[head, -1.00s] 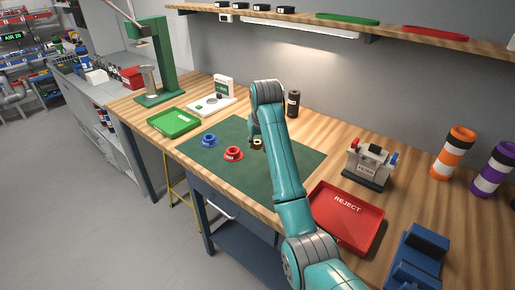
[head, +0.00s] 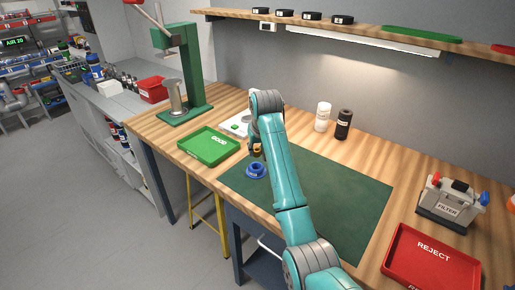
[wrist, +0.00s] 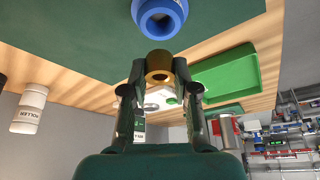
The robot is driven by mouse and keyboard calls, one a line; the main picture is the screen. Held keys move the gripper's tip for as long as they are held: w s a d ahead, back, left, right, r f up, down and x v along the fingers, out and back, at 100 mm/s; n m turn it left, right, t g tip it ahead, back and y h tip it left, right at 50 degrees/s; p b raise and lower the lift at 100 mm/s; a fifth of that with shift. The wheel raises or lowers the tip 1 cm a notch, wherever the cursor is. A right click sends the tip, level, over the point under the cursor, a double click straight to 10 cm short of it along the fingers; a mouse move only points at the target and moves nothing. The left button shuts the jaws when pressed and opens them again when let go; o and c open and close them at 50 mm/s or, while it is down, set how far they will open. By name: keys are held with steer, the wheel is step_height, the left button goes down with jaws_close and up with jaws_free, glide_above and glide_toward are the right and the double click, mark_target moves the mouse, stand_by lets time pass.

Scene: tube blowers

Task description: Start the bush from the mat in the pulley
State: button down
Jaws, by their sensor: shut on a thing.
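The bush (wrist: 159,66) is a small brass ring with a hole through it. My gripper (wrist: 159,72) is shut on it, with one dark finger on each side. In the head view my gripper (head: 256,148) holds it just beyond the blue pulley (head: 255,171). The blue pulley also shows in the wrist view (wrist: 160,14), close to the bush but apart from it. It sits on the green mat (head: 335,195) near its left end. The red pulley is not visible now.
A green GOOD tray (head: 209,146) lies left of the mat, and a green press (head: 188,70) stands behind it. A white bottle (head: 323,117) and a black one (head: 343,124) stand behind the mat. A red REJECT tray (head: 430,262) lies at right.

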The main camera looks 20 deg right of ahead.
mark_target(257, 156)
steer(key=shift+w+a, duration=0.1)
steer(key=shift+a, duration=0.05)
steer(key=shift+f, duration=0.15)
steer(key=shift+f, duration=2)
steer(key=shift+f, duration=0.6)
stand_by(0.4)
steer(key=shift+r, duration=1.55)
